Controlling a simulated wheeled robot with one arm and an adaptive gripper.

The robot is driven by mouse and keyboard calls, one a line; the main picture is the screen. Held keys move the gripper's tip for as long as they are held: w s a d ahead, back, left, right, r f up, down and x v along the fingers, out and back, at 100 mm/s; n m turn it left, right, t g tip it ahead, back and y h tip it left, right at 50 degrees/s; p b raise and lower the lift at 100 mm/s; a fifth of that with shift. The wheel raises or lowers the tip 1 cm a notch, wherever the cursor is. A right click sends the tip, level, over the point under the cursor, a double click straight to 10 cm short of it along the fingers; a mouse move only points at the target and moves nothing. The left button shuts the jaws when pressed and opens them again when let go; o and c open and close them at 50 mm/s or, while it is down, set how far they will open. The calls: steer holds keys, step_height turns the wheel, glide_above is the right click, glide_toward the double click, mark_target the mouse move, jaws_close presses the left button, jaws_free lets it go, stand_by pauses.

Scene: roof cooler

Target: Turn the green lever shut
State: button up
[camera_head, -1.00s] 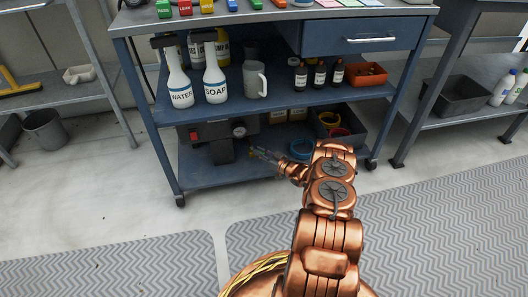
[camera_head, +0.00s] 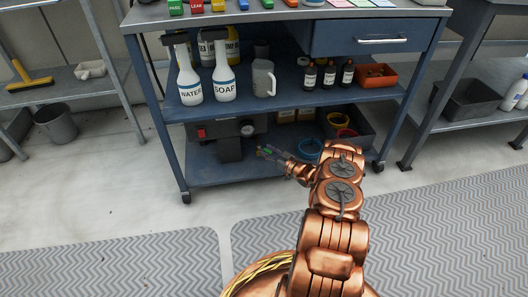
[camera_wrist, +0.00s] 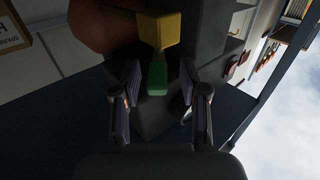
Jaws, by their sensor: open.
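The green lever (camera_wrist: 158,75) shows in the wrist view, joined to a yellow fitting (camera_wrist: 160,30) on a dark unit. It lies between and slightly beyond the two fingers of my gripper (camera_wrist: 160,108), which is open. I see no contact between the fingers and the lever. In the head view my gripper (camera_head: 268,152) reaches onto the cart's bottom shelf, right of the dark grey unit (camera_head: 229,148) with a round gauge and a red switch. A small patch of green and yellow shows at the fingertips there.
The blue cart (camera_head: 290,108) has a middle shelf above my gripper with white bottles (camera_head: 224,80), a grey jug (camera_head: 263,78) and small brown bottles. Blue rings (camera_head: 310,149) and a dark bin lie right of my gripper. The floor in front is open.

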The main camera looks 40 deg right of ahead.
steer(key=v, duration=1.1)
steer(key=shift+s+d, duration=0.2)
steer(key=shift+s, duration=0.05)
